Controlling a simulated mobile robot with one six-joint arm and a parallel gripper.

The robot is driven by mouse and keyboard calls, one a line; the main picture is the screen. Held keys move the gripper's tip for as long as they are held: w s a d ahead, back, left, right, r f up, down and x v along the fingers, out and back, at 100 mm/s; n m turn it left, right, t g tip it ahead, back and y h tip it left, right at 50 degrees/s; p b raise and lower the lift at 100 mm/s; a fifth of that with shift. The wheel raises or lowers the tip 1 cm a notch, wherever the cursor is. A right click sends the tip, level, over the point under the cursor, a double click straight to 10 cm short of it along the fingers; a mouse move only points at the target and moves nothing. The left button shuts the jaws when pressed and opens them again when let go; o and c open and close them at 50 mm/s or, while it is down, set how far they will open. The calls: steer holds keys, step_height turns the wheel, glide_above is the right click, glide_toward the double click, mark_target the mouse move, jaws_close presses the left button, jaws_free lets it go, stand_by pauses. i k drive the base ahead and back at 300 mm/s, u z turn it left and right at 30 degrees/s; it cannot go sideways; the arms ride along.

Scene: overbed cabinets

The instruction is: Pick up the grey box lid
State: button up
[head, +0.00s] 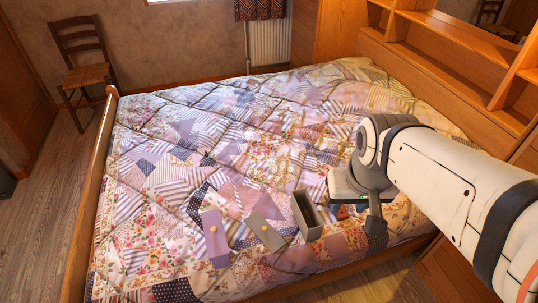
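The grey box lid (266,232) is a flat grey-brown panel with a small yellowish knob. It lies on the patchwork quilt near the front edge of the bed. A purple-grey panel (214,238) with a similar knob lies to its left. An open grey box (308,214) with a dark inside sits just to its right. My gripper (373,224) points down over the front right part of the bed, to the right of the box and apart from the lid. One dark finger shows; the other is hidden, so its opening cannot be made out.
The bed (200,140) has a wooden side rail (92,200) at left. A wooden shelf headboard (450,70) stands along the right. A chair (83,68) and a radiator (268,43) are at the back. The quilt's middle is clear.

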mark_target(261, 228)
steer(key=u, duration=1.4)
steer(key=k, duration=0.8)
steer(key=z, duration=0.8)
steer(key=i, duration=1)
